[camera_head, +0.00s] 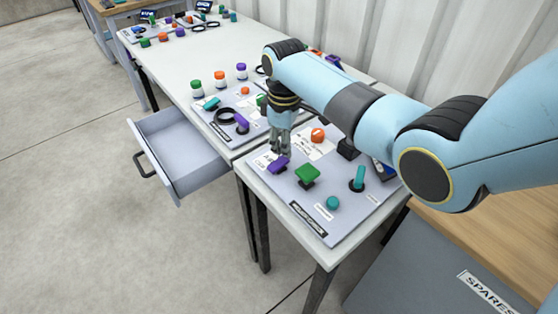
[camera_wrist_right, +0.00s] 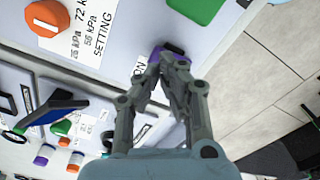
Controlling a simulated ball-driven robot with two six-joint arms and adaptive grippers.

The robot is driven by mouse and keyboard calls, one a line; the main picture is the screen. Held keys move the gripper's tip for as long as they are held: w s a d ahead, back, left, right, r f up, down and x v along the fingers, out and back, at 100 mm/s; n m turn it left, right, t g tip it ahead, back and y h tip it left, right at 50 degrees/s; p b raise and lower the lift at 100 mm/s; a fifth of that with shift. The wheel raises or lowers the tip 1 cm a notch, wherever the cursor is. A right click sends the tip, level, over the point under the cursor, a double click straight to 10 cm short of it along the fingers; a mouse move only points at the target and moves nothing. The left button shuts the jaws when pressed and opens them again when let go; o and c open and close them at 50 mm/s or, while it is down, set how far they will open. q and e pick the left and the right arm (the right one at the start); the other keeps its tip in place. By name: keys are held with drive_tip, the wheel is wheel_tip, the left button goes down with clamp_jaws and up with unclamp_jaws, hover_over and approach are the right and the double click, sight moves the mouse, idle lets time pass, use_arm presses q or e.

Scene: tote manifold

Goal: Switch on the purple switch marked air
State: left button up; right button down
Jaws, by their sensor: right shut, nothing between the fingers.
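In the wrist view the fingertips (camera_wrist_right: 168,66) overlap the purple top. I cannot tell whether they touch it or which way the switch is set. My left gripper is not in view.
A green button (camera_head: 307,174), a teal knob (camera_head: 333,202), a teal lever (camera_head: 358,178) and an orange knob (camera_head: 317,135) stand near the switch. Another panel with a purple lever (camera_head: 242,122) lies beyond. An open drawer (camera_head: 181,150) juts out left. The floor at left is clear.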

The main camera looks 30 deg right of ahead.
sight(284, 159)
drive_tip(key=shift+s+f+b, duration=0.1)
drive_tip(key=shift+f+b, duration=0.7)
drive_tip(key=shift+f, duration=0.5)
idle(0.5)
drive_tip(key=shift+r+p, duration=0.9)
drive_tip(key=shift+p, duration=0.15)
wheel_tip(284, 159, up, 5)
drive_tip(key=p, duration=0.6)
drive_tip(key=shift+r, duration=0.2)
drive_tip(key=shift+f, duration=0.1)
